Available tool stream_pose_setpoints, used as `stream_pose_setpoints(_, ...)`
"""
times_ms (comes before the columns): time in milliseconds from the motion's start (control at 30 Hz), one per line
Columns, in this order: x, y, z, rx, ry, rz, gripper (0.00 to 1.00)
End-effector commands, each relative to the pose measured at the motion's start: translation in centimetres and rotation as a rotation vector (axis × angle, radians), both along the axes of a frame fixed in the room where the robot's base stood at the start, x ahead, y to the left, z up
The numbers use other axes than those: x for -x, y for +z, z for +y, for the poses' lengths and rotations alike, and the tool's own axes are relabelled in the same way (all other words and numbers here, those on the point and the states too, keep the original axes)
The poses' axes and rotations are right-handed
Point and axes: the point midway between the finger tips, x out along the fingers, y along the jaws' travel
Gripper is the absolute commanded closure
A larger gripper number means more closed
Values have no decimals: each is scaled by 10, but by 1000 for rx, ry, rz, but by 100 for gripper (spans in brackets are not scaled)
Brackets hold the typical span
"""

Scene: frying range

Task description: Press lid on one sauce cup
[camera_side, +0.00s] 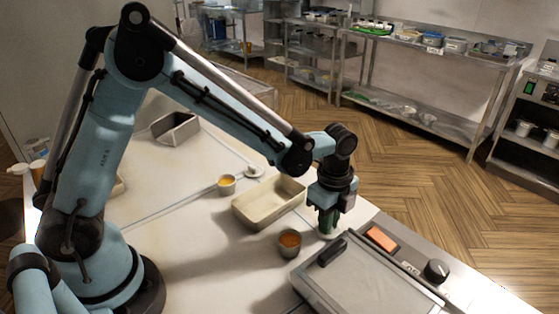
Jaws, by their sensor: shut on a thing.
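My gripper (328,221) points down at the right of the worktop, just right of the beige tray. It is shut on a small pale thing (327,233) low between its fingers; the fingers cover most of it, and I cannot tell whether it is a lid or a cup. A sauce cup with orange-brown sauce (289,243) stands open to the lower left of my gripper. A small white round piece with a raised middle, perhaps a lid (254,171), lies beside the yellow cup.
A metal container (176,130) stands behind left.

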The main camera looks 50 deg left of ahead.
Motion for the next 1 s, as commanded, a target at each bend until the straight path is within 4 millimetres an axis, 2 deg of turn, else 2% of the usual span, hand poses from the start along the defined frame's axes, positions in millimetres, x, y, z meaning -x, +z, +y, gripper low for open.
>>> stream_pose_setpoints(500, 0, 44, 0, 0, 0, 0, 100)
stream_pose_setpoints(1000, 4, 52, 0, 0, 0, 0, 100)
